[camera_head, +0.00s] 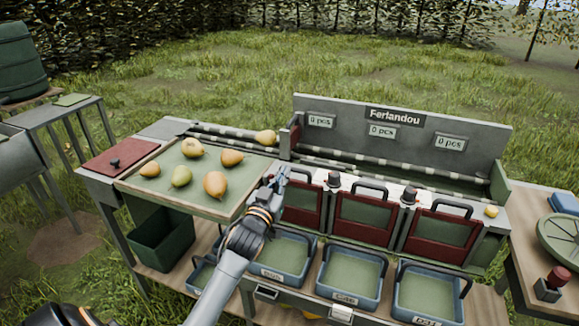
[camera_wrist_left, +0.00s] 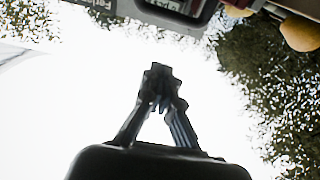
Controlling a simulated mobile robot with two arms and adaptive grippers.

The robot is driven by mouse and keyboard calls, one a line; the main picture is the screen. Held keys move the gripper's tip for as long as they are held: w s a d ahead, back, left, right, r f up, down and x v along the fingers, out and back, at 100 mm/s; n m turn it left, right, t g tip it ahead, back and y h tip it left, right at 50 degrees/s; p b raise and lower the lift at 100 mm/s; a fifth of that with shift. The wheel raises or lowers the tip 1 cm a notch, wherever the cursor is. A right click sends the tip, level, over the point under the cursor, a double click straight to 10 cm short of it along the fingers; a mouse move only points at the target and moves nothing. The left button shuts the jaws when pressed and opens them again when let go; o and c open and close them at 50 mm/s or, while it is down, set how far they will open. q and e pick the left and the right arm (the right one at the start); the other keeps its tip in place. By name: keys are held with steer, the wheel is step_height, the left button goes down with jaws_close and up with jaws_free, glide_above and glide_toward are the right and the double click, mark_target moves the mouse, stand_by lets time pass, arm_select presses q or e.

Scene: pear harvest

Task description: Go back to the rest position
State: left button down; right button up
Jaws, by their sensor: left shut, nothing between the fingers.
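My left gripper (camera_head: 279,178) is shut and empty. It is raised in front of the sorting station, between the pear tray and the red-framed gates. In the left wrist view its fingers (camera_wrist_left: 160,82) meet at the tips with nothing between them, against bright sky. My right gripper does not show; a dark rounded part at the bottom left of the head view may be part of my body. Another pear (camera_head: 266,137) lies on the rail behind the tray.
The grey Ferlandou panel (camera_head: 411,135) stands behind several red-framed gates. Blue bins, one of them at the right (camera_head: 425,310), stand below them. A dark green crate (camera_head: 163,240) sits under the tray. A side table (camera_head: 530,255) holds a green round dish (camera_head: 562,240).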

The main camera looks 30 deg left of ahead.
arm_select(q)
steer(key=s+d+f+m+g+h, duration=0.2)
steer(key=s+d+f+g, duration=0.75)
steer(key=s+f, duration=0.6)
steer(key=s+d+f+m+g+h, duration=0.1)
steer(key=s+d+f+g, duration=0.3)
steer(key=s, duration=0.5)
steer(key=s+d+f+m+g+h, duration=0.1)
steer(key=s+d+g+h, duration=0.1)
steer(key=s+d, duration=0.6)
steer(key=s+a+f+g, duration=0.1)
steer(key=s+f, duration=0.1)
steer(key=f, duration=1.2)
steer(key=s+a+f, duration=0.1)
steer(key=s+f, duration=0.2)
steer(key=f, duration=1.2)
steer(key=s+a+f+g, duration=0.1)
steer(key=s+a+f, duration=0.1)
steer(key=s+f, duration=1.2)
steer(key=shift+s+a+m+y, duration=0.15)
steer(key=shift+s+m+y, duration=0.2)
steer(key=shift+s, duration=0.3)
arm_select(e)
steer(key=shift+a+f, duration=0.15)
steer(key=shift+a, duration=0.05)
arm_select(q)
steer(key=shift+g, duration=0.25)
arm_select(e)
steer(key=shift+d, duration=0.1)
